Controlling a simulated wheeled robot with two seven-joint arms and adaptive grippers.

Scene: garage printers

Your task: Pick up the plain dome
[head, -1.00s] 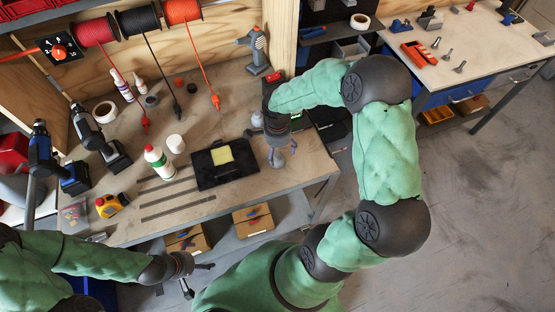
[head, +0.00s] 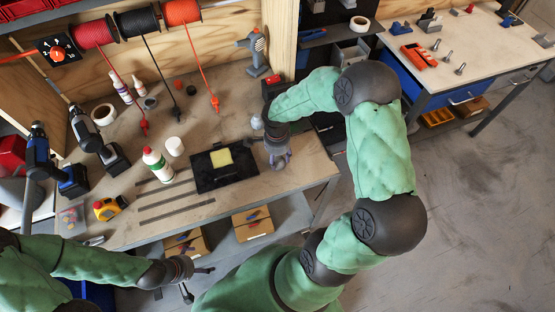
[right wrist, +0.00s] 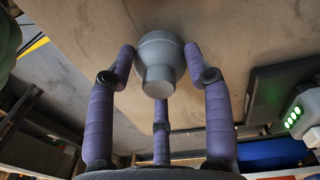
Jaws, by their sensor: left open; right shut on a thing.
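The plain dome (right wrist: 159,60) is a smooth grey rounded body with a short cylindrical stub facing the camera in the right wrist view. My right gripper (right wrist: 160,75) has its purple fingers closed around it, over the wooden bench top. In the head view my right gripper (head: 279,160) is at the bench's right end, and the dome is mostly hidden there by the fingers. I cannot tell whether the dome touches the bench. My left gripper (head: 199,281) is open and empty in front of the bench, low at the left.
A black tray with a yellow pad (head: 222,157) lies left of my right gripper. A small grey item (head: 257,122) stands behind it. A white bottle (head: 157,164), a white cap (head: 175,146) and a tape measure (head: 109,207) are further left. A device with green lights (right wrist: 297,112) is close on the right.

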